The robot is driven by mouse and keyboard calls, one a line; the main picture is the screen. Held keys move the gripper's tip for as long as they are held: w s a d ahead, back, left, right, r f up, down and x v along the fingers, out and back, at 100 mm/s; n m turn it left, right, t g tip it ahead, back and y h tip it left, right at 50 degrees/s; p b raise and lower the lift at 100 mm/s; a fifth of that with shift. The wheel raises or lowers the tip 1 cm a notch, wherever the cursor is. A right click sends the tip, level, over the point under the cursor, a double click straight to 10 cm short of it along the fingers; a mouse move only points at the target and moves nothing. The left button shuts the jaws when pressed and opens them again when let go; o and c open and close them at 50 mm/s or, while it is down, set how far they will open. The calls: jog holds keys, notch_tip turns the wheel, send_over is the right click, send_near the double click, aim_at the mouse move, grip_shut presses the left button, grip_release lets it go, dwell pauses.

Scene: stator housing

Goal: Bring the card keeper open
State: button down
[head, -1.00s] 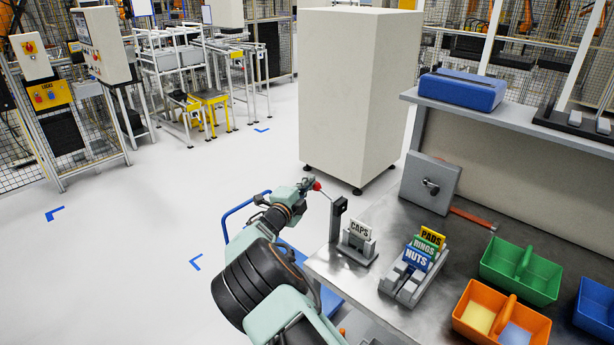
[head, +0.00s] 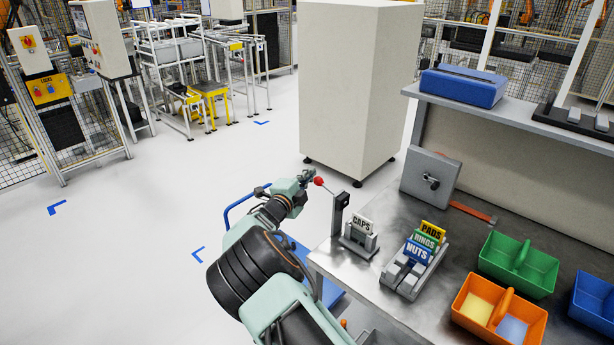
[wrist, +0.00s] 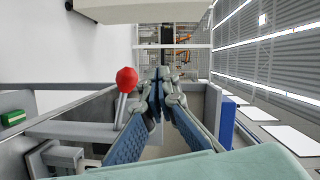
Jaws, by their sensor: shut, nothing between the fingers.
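A lever with a red ball knob (head: 319,181) leans out to the left from a dark post (head: 341,201) at the bench's front-left edge. I take this as the card keeper, but the pictures do not confirm it. A grey holder with a white CAPS card (head: 361,224) stands beside the post. My gripper (head: 306,176) is just left of the knob. In the wrist view, the fingers (wrist: 160,78) are shut and empty, with the red knob (wrist: 126,80) left of them. They look apart from it. The lever's lower part is partly hidden there.
A grey rack (head: 404,277) with PADS, RINGS and NUTS cards stands to the right. Green (head: 519,262) and orange (head: 498,310) bins lie farther right. A grey box with a knob (head: 431,178) is behind.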

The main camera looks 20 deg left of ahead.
jog(key=s+a+r+b, duration=0.2)
jog(key=s+a+r, duration=0.1)
jog(key=s, duration=0.6)
jog(key=shift+s+r, duration=0.4)
jog(key=shift+r, duration=0.3)
